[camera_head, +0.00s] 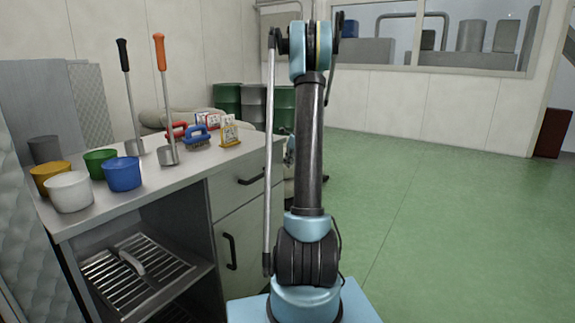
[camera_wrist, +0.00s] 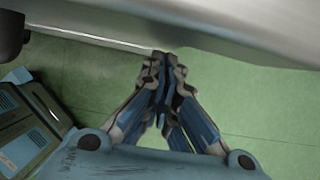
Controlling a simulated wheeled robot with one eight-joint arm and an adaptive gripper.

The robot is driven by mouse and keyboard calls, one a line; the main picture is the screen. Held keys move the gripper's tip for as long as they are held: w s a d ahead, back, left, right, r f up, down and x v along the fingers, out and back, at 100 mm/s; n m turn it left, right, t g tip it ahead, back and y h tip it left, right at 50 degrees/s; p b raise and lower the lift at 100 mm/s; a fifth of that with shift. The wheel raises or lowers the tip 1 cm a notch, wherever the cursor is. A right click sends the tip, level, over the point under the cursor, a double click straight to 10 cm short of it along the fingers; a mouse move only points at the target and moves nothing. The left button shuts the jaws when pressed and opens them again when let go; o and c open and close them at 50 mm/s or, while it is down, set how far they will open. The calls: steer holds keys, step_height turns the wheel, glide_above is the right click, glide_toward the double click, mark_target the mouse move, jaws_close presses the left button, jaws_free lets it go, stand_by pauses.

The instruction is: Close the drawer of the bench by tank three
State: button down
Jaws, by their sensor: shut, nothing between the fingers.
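The grey bench (camera_head: 190,172) stands at the left in the head view. Its drawer front (camera_head: 228,190) with a dark bar handle (camera_head: 252,177) is under the top at the right end, partly behind my arm. I cannot tell whether it stands out from the bench. My gripper is hidden behind my arm in the head view. In the wrist view my gripper (camera_wrist: 162,54) is shut and empty, its fingertips at the edge of a pale grey surface (camera_wrist: 225,45). I cannot tell whether they touch it, or which part of the bench it is.
Blue (camera_head: 122,176), white (camera_head: 69,194), green and yellow cups, two long-handled tools and several small brushes stand on the bench. A cabinet door (camera_head: 237,262) is below the drawer. Green and grey drums (camera_head: 252,105) stand behind. The green floor (camera_head: 450,210) at the right is clear.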

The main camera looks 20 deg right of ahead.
steer(key=s+d+r, duration=0.5)
steer(key=r, duration=0.4)
steer(key=s+a+r+n, duration=0.3)
steer(key=s+a+n, duration=0.4)
steer(key=s+a, duration=0.45)
steer(key=s+a+f+n+h, duration=0.15)
steer(key=s+n, duration=0.25)
steer(key=s, duration=0.4)
steer(key=s+a+f+n+g, duration=0.1)
steer(key=s+a+f+n, duration=0.3)
steer(key=s, duration=0.5)
steer(key=s+a+f+n+h, duration=0.1)
steer(key=s+n, duration=0.4)
steer(key=s, duration=0.3)
steer(key=s+f+n, duration=0.7)
steer(key=s+f, duration=0.1)
steer(key=s, duration=0.2)
steer(key=shift+a+n, duration=0.3)
steer(key=shift+h, duration=0.25)
